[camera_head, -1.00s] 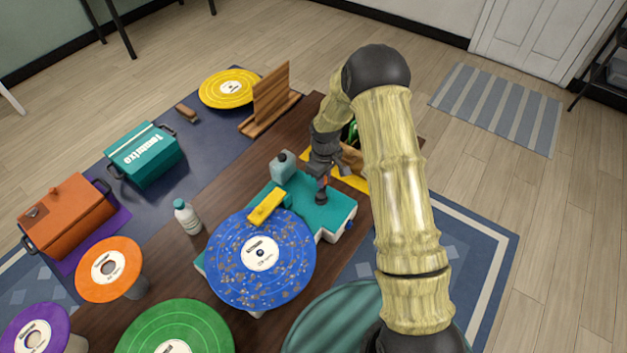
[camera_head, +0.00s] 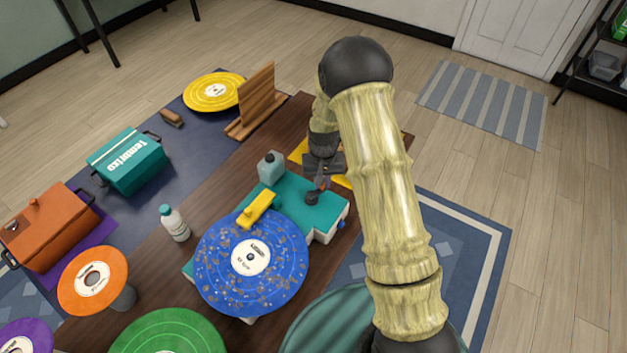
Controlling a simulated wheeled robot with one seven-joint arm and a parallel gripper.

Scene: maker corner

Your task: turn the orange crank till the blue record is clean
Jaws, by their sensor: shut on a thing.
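The blue record (camera_head: 282,246) lies flat on the teal machine (camera_head: 290,203), with brownish specks spread over its face and a white label in the middle. A yellow arm (camera_head: 259,208) reaches over the record's upper edge. The orange crank (camera_head: 324,184) is at the machine's far right part, mostly hidden, with a dark hub below it. My gripper (camera_head: 319,179) is at the crank and shut on it. My own arm comes in from the lower right.
A wooden rack (camera_head: 254,103), a yellow record (camera_head: 214,91), a teal box (camera_head: 128,161), an orange box (camera_head: 47,228) and orange (camera_head: 76,278) and green (camera_head: 150,337) records stand around.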

